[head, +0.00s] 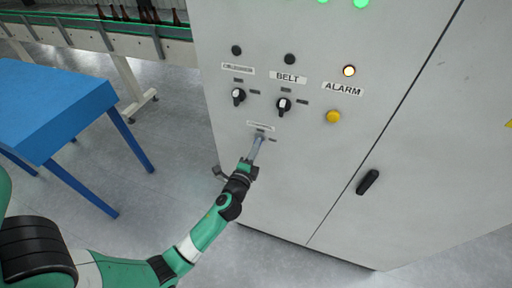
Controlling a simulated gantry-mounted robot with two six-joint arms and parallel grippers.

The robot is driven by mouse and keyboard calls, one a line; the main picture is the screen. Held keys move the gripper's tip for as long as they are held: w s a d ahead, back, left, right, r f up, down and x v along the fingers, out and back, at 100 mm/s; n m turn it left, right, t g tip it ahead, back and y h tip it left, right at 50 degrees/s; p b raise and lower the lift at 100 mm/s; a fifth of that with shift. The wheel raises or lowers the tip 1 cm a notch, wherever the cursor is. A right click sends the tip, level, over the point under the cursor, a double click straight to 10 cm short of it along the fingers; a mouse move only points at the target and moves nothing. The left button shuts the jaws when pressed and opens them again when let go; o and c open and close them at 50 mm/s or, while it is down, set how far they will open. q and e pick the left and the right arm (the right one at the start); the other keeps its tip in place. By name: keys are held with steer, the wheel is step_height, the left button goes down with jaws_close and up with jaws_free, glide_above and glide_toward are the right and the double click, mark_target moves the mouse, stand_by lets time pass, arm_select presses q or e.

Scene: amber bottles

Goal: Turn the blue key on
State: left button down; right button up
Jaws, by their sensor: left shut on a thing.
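My left gripper (257,146) is at the front of the grey control cabinet, at the switch position under a small label (260,126), below and between the two black knobs. It is shut on the blue key, at the panel face. The key is almost wholly hidden by the narrow grey-blue fingers, so I cannot make out its turn angle. My right gripper is not in view.
The cabinet (240,25) carries two black knobs, a lit ALARM lamp (349,71), a yellow button (333,116) and a black door handle (367,182). A blue table (50,95) stands left. A conveyor (90,30) with dark bottles runs behind.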

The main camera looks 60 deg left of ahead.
arm_select(q)
steer(key=c, duration=1)
jaws_free()
steer(key=b+v, duration=0.1)
steer(key=v, duration=1)
steer(key=shift+s+d, duration=0.25)
steer(key=shift+w, duration=0.1)
